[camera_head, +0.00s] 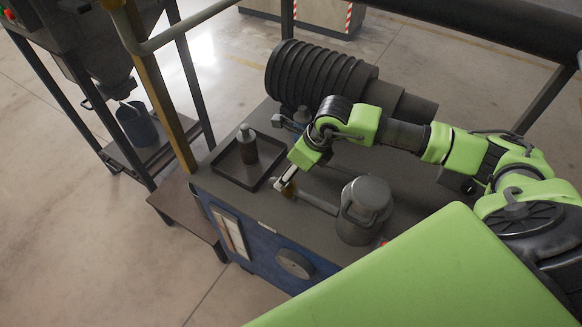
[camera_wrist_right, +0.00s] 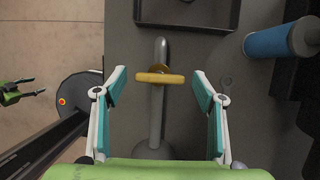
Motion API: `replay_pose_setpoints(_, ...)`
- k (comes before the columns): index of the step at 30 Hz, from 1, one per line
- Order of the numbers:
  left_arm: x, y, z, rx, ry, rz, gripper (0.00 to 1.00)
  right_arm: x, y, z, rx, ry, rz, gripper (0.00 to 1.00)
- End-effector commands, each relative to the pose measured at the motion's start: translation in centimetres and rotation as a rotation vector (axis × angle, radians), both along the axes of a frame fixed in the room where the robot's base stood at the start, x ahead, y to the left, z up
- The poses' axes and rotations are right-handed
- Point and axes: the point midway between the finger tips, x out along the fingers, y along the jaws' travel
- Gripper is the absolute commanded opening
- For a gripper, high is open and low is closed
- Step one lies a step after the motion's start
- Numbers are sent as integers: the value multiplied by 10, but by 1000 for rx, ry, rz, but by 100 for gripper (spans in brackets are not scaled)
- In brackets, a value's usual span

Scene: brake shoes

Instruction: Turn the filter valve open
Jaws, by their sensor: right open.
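The yellow valve handle (camera_wrist_right: 152,77) sits across a grey pipe (camera_wrist_right: 160,52) in the right wrist view, lying crosswise to the pipe. My right gripper (camera_wrist_right: 160,88) is open, with one finger on either side of the handle and a gap to both. In the head view my right gripper (camera_head: 284,186) is at the pipe (camera_head: 318,202), largely covering the handle. The pipe runs to a grey cylindrical housing (camera_head: 366,205). A small green and dark shape at the left edge of the right wrist view looks like my left gripper (camera_wrist_right: 30,87); its jaws are unclear.
A shallow black tray (camera_head: 222,178) holding a bottle (camera_head: 247,145) stands left of my right gripper. A large ribbed dark cylinder (camera_head: 318,75) lies behind my right arm. A blue cylinder (camera_wrist_right: 268,43) is right of the gripper in the wrist view. A yellow post (camera_head: 165,110) stands at the left.

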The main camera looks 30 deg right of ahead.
Motion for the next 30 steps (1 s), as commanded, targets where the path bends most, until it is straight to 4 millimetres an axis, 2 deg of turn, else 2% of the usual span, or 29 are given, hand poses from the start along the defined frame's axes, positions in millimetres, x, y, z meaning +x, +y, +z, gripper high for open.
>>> replay_pose_setpoints(7,0,-1,0,-1,-1,1,47,0,0,-1,0,0,1,64)
replay_pose_setpoints(8,0,-1,0,-1,-1,1,47,0,0,-1,0,0,1,59)
replay_pose_setpoints(9,0,-1,0,-1,-1,1,47,0,0,-1,0,0,1,48)
replay_pose_setpoints(12,1,-2,0,-2,-1,1,47,0,0,-1,0,0,1,25)
replay_pose_setpoints(22,1,-2,-6,-3,-2,2,47,1,0,-2,-1,-2,24,26)
replay_pose_setpoints(30,1,-2,-33,-2,-2,1,47,2,-1,-6,0,-4,160,26)
